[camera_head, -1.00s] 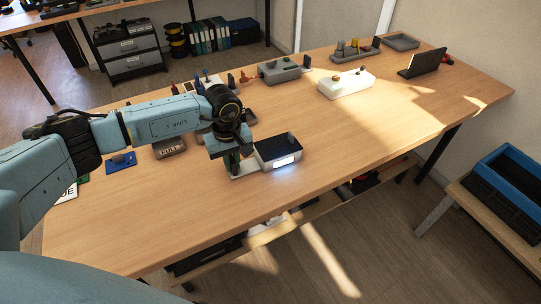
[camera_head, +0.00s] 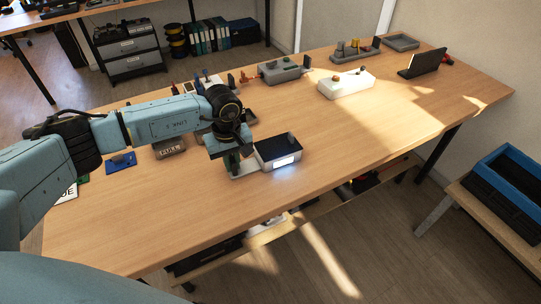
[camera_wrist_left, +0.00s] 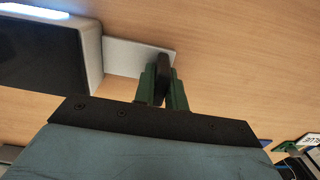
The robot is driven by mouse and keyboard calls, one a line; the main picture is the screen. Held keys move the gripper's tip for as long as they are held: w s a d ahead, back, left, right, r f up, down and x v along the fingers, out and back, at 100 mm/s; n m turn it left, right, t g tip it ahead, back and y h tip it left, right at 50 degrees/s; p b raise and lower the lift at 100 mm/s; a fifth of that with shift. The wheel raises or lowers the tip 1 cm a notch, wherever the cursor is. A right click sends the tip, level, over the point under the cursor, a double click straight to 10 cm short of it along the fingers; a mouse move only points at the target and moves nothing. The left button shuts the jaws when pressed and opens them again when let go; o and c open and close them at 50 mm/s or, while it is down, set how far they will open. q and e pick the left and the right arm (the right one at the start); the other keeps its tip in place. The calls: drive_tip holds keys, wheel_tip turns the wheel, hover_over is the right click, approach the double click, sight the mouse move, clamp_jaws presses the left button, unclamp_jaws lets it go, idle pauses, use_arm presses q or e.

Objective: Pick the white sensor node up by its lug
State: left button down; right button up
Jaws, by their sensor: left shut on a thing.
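The white sensor node (camera_head: 286,160) is a pale box with a black top and a lit front face, in the middle of the table. A flat pale plate (camera_wrist_left: 125,57) extends from its side, and a dark upright lug (camera_wrist_left: 162,77) stands at the plate's end. My left gripper (camera_head: 232,165) is at this plate, left of the box. In the left wrist view its green fingers (camera_wrist_left: 162,85) are shut on the lug, one on each side. The node appears level and at table height; I cannot tell whether it touches the table. My right gripper is not in view.
A white block (camera_head: 346,84) and a grey block (camera_head: 279,72) stand farther back. The wooden table is clear in front and right of the node.

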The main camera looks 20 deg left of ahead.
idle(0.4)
use_arm(q)
drive_tip(key=shift+r, duration=0.2)
drive_tip(key=shift+r+p, duration=0.95)
drive_tip(key=shift+r, duration=0.3)
drive_tip(key=shift+r+p, duration=1.05)
drive_tip(key=shift+r, duration=0.55)
